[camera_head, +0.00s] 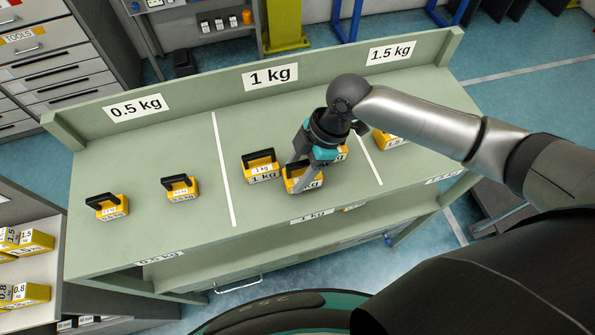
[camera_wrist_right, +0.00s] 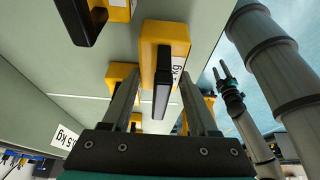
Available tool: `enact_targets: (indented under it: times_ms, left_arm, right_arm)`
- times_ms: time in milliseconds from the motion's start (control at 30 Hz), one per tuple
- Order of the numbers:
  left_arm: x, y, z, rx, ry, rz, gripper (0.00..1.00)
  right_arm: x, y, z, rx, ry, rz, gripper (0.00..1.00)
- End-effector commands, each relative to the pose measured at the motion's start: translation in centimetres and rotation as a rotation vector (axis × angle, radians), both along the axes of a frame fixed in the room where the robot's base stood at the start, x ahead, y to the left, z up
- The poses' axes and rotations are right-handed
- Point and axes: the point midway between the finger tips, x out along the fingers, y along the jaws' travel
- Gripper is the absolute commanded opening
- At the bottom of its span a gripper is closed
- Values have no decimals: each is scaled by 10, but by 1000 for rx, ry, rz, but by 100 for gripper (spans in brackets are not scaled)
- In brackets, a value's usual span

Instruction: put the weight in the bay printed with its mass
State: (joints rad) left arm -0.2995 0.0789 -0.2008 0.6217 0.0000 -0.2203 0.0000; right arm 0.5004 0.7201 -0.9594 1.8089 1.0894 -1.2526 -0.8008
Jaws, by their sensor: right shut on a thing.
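My right gripper (camera_head: 299,166) is shut on the black handle (camera_wrist_right: 162,95) of a yellow weight (camera_head: 291,186), which also shows in the right wrist view (camera_wrist_right: 163,30). A finger hides part of its label; only "kg" reads clearly. The weight is upright over the front of the 1 kg bay (camera_head: 240,190), between two white lines; I cannot tell whether it touches the bench. A 1 kg weight (camera_head: 262,174) stands just left of it, and another (camera_head: 342,152) is partly hidden behind the gripper. My left gripper (camera_wrist_right: 222,73) appears open and empty, only in the right wrist view.
The 0.5 kg bay at left holds two weights (camera_head: 107,208) (camera_head: 181,190). The 1.5 kg bay at right holds a weight (camera_head: 385,140) partly behind my arm. Signs (camera_head: 270,77) line the raised back board. A shelf (camera_head: 40,265) with weights stands at lower left.

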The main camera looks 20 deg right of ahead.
Motion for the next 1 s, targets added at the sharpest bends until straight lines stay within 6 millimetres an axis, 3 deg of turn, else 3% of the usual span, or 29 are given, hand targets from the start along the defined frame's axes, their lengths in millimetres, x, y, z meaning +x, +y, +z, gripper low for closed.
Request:
enact_targets:
  times_ms: [133, 533, 567, 800, 1000]
  left_arm:
    - [0, 0, -1, 0, -1, 0, 50]
    - [0, 0, -2, 1, -1, 1, 50]
    - [0, 0, -2, 1, -1, 1, 50]
    - [0, 1, -2, 1, 0, 1, 50]
    - [0, 1, -2, 1, 1, 1, 50]
  right_arm:
    - [1, 2, -10, 5, -4, 0, 0]
    - [2, 2, -14, 5, -5, 0, 0]
    - [0, 0, -16, 1, -1, 0, 61]
    - [0, 0, -16, 1, -1, 0, 88]
    - [0, 0, -16, 1, -1, 0, 90]
